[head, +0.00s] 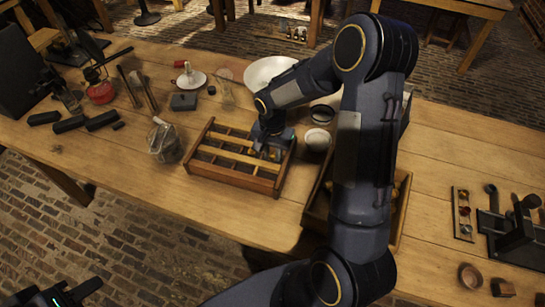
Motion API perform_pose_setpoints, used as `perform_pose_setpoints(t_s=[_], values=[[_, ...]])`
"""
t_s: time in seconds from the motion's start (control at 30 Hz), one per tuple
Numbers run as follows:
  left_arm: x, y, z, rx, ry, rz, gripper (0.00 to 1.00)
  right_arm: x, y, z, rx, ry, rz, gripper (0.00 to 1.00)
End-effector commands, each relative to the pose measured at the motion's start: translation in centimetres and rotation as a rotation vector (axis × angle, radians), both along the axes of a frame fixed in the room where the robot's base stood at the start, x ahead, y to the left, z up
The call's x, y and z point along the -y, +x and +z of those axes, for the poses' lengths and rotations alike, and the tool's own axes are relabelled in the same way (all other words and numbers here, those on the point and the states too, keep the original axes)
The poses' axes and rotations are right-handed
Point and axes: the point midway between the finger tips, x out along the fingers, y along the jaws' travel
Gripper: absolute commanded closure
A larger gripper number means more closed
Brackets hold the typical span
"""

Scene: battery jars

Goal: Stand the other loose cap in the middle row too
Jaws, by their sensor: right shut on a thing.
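A wooden divided tray (228,181) sits on the table, split by pale slats into rows of compartments. My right gripper (268,151) points down into the right part of this tray, around the middle to back rows. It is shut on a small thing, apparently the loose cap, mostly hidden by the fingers. Whether the cap touches the tray floor, I cannot tell. My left gripper (62,294) shows only partly at the lower left corner, off the table, and its fingers are not clear.
A glass jar (165,143) stands just left of the tray. A second wooden tray (316,210) lies to the right, partly behind my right arm. Bare tabletop (120,170) lies front left.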

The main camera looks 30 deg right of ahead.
Motion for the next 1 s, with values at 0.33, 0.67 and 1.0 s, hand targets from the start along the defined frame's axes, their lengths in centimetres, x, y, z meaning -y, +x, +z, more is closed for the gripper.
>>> perform_pose_setpoints(t_s=[0.33,0.67,1.0], values=[[0.0,0.0,-0.7,0.000,0.000,0.000,0.64,0.0,0.0,-1.0,0.000,0.000,0.000,0.99],[0.0,0.0,-0.9,0.000,0.000,0.000,0.64,0.0,0.0,-1.2,0.000,0.000,0.000,0.69],[0.0,0.0,-0.7,0.000,0.000,0.000,0.64,0.0,0.1,1.1,0.006,-0.001,-0.001,0.69]])
